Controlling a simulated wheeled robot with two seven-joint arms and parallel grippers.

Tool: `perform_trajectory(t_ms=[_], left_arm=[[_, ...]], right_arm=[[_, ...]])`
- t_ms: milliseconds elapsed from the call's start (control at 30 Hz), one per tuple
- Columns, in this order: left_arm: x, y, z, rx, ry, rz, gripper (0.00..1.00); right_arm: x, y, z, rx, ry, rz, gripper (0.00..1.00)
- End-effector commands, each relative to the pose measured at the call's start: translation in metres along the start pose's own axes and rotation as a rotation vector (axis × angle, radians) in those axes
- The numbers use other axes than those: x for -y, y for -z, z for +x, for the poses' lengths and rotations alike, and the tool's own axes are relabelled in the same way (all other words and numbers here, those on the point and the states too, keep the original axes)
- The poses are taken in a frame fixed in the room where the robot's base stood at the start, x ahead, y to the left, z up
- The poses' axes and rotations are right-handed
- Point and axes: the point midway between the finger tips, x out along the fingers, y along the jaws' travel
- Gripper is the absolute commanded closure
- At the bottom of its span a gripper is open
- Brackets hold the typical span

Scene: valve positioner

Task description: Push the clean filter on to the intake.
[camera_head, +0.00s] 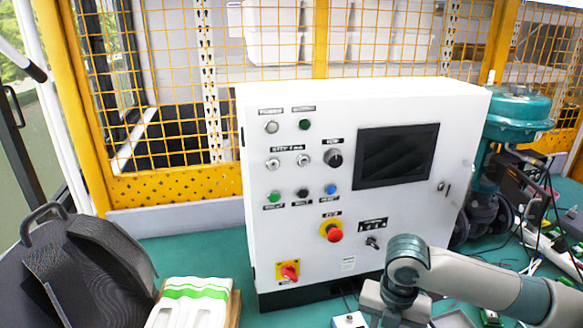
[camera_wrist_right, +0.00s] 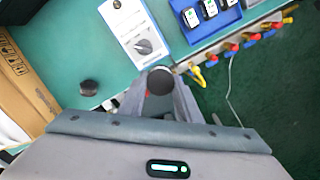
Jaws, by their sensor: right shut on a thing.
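My right gripper (camera_wrist_right: 160,88) is shut on a small dark round piece, which I take to be the clean filter (camera_wrist_right: 160,80); its dark round end faces the camera between the fingertips. A second dark round piece (camera_wrist_right: 88,88) sits apart on the green bench to the left. I cannot tell which part is the intake. A white box with a dark knob (camera_wrist_right: 133,30) lies just beyond the fingertips. In the head view my right gripper (camera_head: 393,312) is low in front of the white cabinet, with its fingertips and the filter not visible. My left gripper is not in view.
The white control cabinet (camera_head: 310,200) stands behind my right arm. A blue tray (camera_wrist_right: 205,18) with several dark items and a row of coloured connectors (camera_wrist_right: 245,42) lie to the right. A cardboard box (camera_wrist_right: 22,85) is at left.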

Motion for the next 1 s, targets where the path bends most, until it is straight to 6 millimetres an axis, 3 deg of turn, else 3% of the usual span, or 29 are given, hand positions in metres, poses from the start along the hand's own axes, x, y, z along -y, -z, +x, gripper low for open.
perform_trajectory(t_ms=[267,1000], left_arm=[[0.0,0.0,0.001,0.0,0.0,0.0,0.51],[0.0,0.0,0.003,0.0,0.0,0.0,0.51]], right_arm=[[-0.001,0.003,-0.007,0.001,-0.003,0.207,0.92],[-0.001,0.018,-0.033,-0.004,-0.008,1.126,0.92]])
